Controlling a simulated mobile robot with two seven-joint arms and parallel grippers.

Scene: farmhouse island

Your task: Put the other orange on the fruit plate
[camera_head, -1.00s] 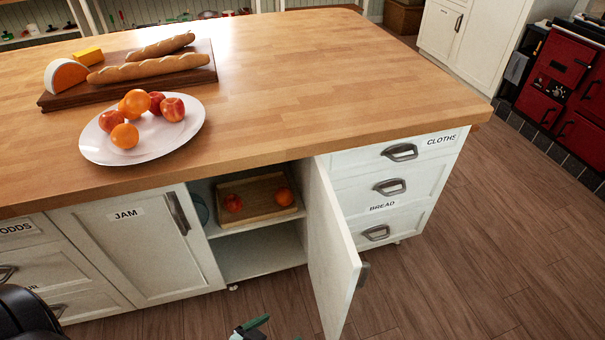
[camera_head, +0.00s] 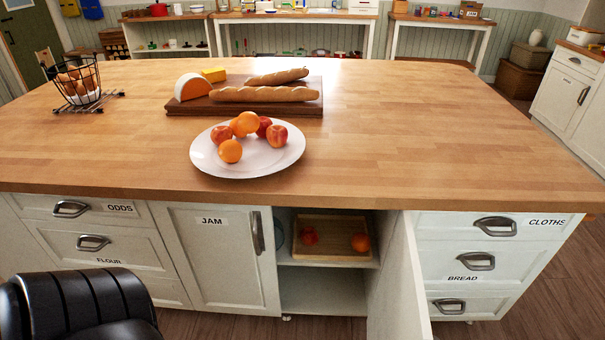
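The white fruit plate (camera_head: 205,165) lies on the island top near its front edge, with oranges and red apples heaped on it. One orange (camera_head: 231,151) sits at the front of the plate and another orange (camera_head: 248,122) is on top of the heap. A further orange (camera_head: 360,242) lies at the right of a wooden tray (camera_head: 333,252) inside the open cupboard under the counter. A red apple (camera_head: 309,236) lies at the left of that tray. Neither gripper shows in this view now.
The cupboard door (camera_head: 401,275) stands open toward me, right of the opening. A board (camera_head: 180,107) with bread and cheese lies behind the plate. A wire basket (camera_head: 77,82) stands at the left. The right side of the island top (camera_head: 430,130) is clear.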

